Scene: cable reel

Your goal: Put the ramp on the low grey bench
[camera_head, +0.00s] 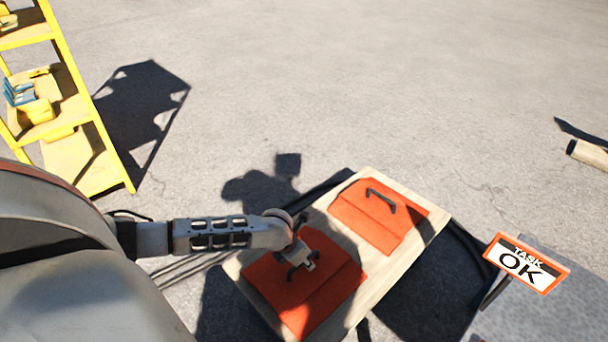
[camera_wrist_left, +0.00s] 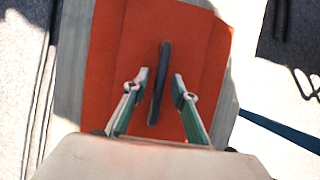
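Two orange ramps with dark handles lie on a pale wooden-topped table. The near ramp (camera_head: 312,301) is under my left gripper (camera_head: 298,262); the far ramp (camera_head: 372,222) lies beyond it. In the left wrist view, the near ramp (camera_wrist_left: 108,50) fills the middle, with its dark handle (camera_wrist_left: 164,62) upright in the picture. My left gripper (camera_wrist_left: 161,84) is open, with one finger on each side of the handle and gaps showing. I cannot tell how deep the fingers reach. A grey surface (camera_head: 545,318) at lower right may be the low grey bench. My right gripper is out of view.
The wooden table top (camera_head: 418,246) has bare strips around the ramps. A "TASK OK" sign (camera_head: 525,264) stands at the grey surface. A yellow shelf rack (camera_head: 92,112) is at upper left, and a wooden log (camera_head: 588,153) at far right. Open pavement lies beyond.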

